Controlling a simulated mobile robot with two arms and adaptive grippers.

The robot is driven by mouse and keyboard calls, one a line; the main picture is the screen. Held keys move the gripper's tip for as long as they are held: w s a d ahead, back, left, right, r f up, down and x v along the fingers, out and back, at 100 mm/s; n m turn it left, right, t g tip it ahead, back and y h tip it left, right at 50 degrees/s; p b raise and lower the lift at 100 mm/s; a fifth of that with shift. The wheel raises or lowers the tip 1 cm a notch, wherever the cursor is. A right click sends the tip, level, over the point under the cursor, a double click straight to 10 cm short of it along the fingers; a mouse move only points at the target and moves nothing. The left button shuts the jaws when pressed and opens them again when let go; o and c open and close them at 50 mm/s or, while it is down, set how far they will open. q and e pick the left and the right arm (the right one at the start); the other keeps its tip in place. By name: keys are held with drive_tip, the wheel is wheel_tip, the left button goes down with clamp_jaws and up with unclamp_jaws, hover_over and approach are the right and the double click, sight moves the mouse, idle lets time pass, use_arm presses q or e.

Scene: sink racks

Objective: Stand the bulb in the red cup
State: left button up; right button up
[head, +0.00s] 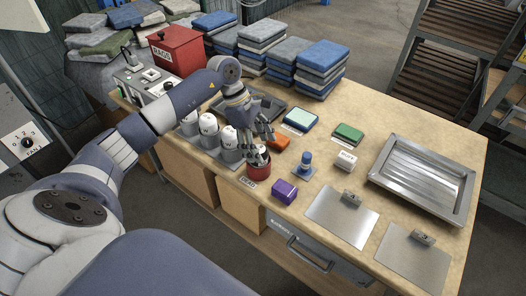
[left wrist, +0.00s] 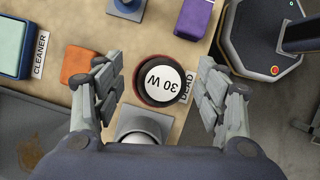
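The red cup (head: 259,172) stands at the table's near edge, with a "DEAD" label in front of it. In the left wrist view, the white bulb (left wrist: 165,82) marked "30 W" shows end-on inside the rim of the red cup (left wrist: 144,99). My left gripper (head: 257,152) is right above the cup, pointing down. Its fingers are spread wide on both sides of the bulb and cup, with gaps visible. In the head view the fingers mostly hide the bulb. My right gripper is in neither view.
Several white bulbs (head: 229,137) stand in grey holders left of the cup. A purple box (head: 284,191), an orange block (head: 278,142) and a blue knobbed item (head: 305,161) are close by. A metal tray (head: 420,178) and metal plates (head: 342,215) lie to the right.

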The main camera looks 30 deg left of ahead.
use_arm(q)
drive_tip(key=v, duration=0.9)
drive_tip(key=shift+b, duration=0.4)
drive_tip(key=shift+d, duration=0.1)
